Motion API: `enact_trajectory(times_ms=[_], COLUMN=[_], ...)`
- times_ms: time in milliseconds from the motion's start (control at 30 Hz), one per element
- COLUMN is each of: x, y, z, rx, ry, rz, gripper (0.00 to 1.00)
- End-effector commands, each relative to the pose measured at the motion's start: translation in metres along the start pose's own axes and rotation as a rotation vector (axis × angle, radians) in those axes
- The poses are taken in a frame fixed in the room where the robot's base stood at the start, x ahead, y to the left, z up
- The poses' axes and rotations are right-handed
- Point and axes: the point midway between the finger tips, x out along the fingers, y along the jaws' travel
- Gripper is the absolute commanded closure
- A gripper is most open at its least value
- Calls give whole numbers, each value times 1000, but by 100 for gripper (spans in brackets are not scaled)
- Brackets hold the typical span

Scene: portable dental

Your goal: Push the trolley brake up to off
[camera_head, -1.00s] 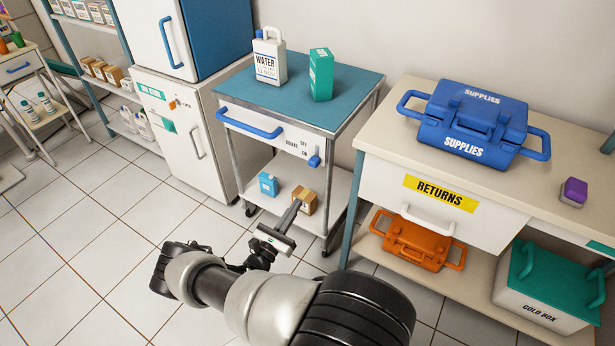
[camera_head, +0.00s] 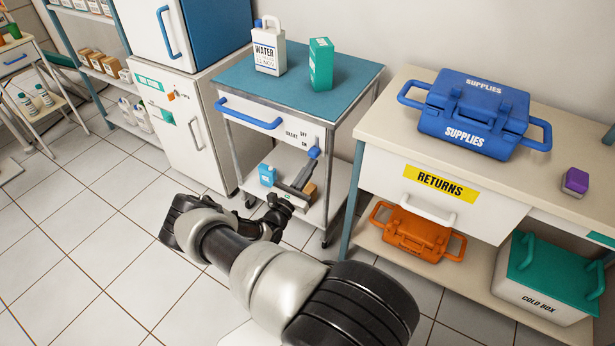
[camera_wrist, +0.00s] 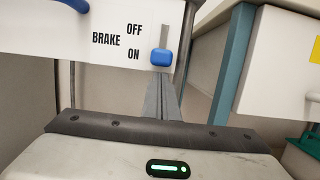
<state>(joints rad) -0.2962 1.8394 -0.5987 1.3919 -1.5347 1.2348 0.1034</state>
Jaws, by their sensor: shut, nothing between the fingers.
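The trolley (camera_head: 276,135) has a teal top, a white front panel and a lower shelf. Its blue brake lever (camera_head: 313,152) is at the right of the panel. In the wrist view the lever (camera_wrist: 161,57) sits at the bottom of a vertical slot, level with the word ON; OFF is printed higher. My gripper (camera_head: 309,165) is shut and empty, its fingers pointing up at the lever from just below. In the wrist view the fingertips (camera_wrist: 159,76) are right under the lever. I cannot tell whether they touch it.
A blue drawer handle (camera_head: 249,114) crosses the panel left of the lever. A water jug (camera_head: 269,55) and a green carton (camera_head: 320,64) stand on top. A blue bottle (camera_head: 267,175) and a brown box (camera_head: 310,192) are on the lower shelf. The supplies bench (camera_head: 379,165) stands close on the right.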

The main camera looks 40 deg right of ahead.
Motion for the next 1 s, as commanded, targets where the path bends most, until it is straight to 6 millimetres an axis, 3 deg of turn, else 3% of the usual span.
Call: enact_trajectory(times_ms=[467, 733, 1000], x=[2, 12, 13], y=[0, 1, 0], z=[8, 50, 53], rx=[0, 1, 0], ry=[0, -2, -5], rz=[0, 1, -1], gripper=[100, 100, 100])
